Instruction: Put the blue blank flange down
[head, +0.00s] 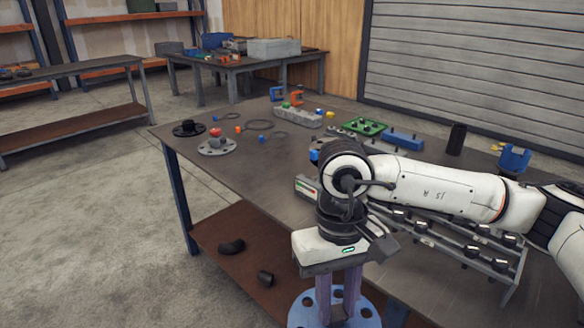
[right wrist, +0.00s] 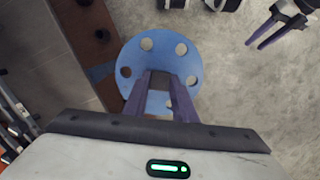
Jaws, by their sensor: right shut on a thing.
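The blue blank flange (head: 302,312) is a round disc with several bolt holes and a raised middle part. My right gripper (head: 342,290) is shut on that middle part, fingers pointing down. In the right wrist view the flange (right wrist: 160,48) hangs between the gripper's purple fingers (right wrist: 160,82), with concrete floor and the edge of a brown shelf behind it. In the head view it shows in front of the table's near edge. My left gripper (right wrist: 267,30) shows at the top right of the right wrist view, empty, its fingers apart.
The work table (head: 265,190) has bare room at its left middle. A rack with black parts (head: 450,235) stands at right. Black fittings (head: 231,246) lie on the lower shelf.

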